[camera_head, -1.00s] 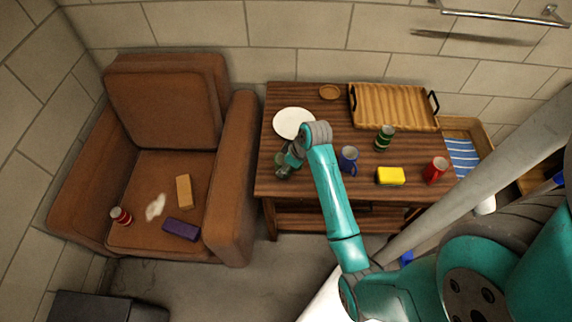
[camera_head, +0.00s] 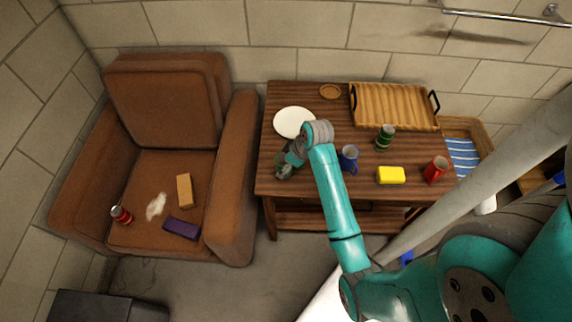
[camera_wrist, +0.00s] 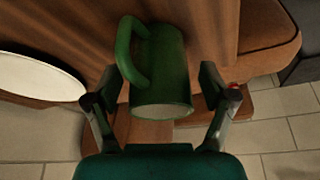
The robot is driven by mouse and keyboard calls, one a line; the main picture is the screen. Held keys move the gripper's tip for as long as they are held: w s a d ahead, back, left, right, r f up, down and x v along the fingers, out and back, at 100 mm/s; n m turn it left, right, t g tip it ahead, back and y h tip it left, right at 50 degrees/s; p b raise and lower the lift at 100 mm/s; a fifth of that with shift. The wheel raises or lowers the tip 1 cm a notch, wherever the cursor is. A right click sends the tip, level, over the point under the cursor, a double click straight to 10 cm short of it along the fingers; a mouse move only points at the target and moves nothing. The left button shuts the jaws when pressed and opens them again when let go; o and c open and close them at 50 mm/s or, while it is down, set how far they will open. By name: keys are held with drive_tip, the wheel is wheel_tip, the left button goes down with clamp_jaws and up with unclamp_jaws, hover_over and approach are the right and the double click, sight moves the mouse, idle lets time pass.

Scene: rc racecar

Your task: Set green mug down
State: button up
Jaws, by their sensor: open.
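The green mug (camera_wrist: 158,62) shows in the wrist view between the two fingers of my gripper (camera_wrist: 160,88), its handle toward the upper left. My gripper is open, with a finger on each side of the mug. In the head view my gripper (camera_head: 287,168) is over the left front part of the brown wooden table (camera_head: 325,185), and it hides most of the mug there. I cannot tell from these views whether the mug's base fully touches the table.
A white plate (camera_head: 294,122) lies just behind my gripper. A blue mug (camera_head: 348,158), yellow sponge (camera_head: 391,175), red mug (camera_head: 435,169), green can (camera_head: 385,137) and wooden tray (camera_head: 394,106) are to the right. A brown armchair (camera_head: 232,180) stands close to the table's left side.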

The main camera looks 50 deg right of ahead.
drive_tip(key=v, duration=1.1)
drive_tip(key=s+a+f+m+t+h, duration=0.1)
drive_tip(key=s+a+f+m+t, duration=0.1)
drive_tip(key=s+a+f, duration=0.45)
drive_tip(key=s+a+f+m+t+h, duration=0.15)
drive_tip(key=s+a, duration=0.25)
drive_tip(key=a, duration=0.6)
drive_tip(key=s+a+r+t, duration=0.3)
drive_tip(key=s+r, duration=0.5)
drive_tip(key=s+a+r+t+y, duration=0.1)
drive_tip(key=s+a+r+t, duration=0.3)
drive_tip(key=s+r, duration=0.4)
drive_tip(key=shift+s, duration=0.3)
drive_tip(key=shift+r+n, duration=0.1)
drive_tip(key=shift+n, duration=0.15)
drive_tip(key=shift+c, duration=0.2)
